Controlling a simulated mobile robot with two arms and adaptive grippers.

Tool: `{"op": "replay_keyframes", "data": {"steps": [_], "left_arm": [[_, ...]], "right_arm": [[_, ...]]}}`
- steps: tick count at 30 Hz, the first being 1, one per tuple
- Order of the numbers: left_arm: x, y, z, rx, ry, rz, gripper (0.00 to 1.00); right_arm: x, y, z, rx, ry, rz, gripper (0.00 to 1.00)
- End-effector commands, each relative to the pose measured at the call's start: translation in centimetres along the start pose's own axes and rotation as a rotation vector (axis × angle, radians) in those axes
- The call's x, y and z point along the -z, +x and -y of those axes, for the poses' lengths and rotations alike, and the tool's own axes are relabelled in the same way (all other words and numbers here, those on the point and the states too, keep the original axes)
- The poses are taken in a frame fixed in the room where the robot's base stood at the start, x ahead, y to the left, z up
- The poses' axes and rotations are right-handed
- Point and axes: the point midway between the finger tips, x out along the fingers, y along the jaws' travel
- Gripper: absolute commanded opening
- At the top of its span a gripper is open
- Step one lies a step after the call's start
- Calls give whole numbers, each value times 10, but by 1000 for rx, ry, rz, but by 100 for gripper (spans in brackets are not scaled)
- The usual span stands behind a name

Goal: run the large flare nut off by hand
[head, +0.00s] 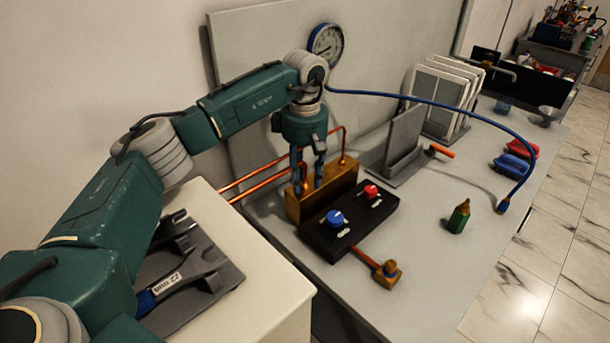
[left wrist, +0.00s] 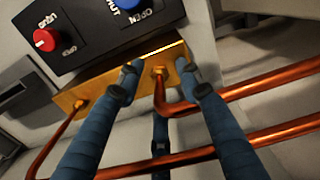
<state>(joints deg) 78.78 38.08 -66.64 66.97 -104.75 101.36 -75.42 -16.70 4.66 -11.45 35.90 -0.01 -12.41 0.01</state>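A brass block (head: 338,192) stands behind a black valve box (head: 348,222) with a blue knob and a red knob. Copper pipes (head: 262,178) run to its back. In the left wrist view, one brass flare nut (left wrist: 160,73) joins a copper pipe to the block; another nut (left wrist: 80,105) sits further left and looks smaller. My left gripper (head: 309,186) points down behind the block. Its fingers (left wrist: 158,78) are apart, one on each side of the nearer nut; contact is not clear. In the head view the fingers hide that nut. My right gripper is in neither view.
A grey tray (head: 205,285) with a blue tool marked 22 mm lies at the left. A copper stub with a brass fitting (head: 388,274) lies in front of the valve box. A green and brass bottle (head: 459,216) and a blue hose (head: 450,105) are right. A grey stand (head: 405,145) rises behind.

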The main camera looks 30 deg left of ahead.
Motion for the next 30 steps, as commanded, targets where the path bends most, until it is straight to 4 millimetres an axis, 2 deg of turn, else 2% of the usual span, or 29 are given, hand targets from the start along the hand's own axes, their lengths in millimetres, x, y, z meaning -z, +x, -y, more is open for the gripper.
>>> {"op": "replay_keyframes", "data": {"steps": [7,13,23,30], "left_arm": [[0,1,0,-1,0,0,36],[0,1,0,0,0,0,0],[0,0,0,0,-22,1,0],[0,0,-1,0,-138,0,0]], "right_arm": [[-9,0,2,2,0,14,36],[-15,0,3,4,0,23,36],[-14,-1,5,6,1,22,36],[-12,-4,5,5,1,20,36]]}}
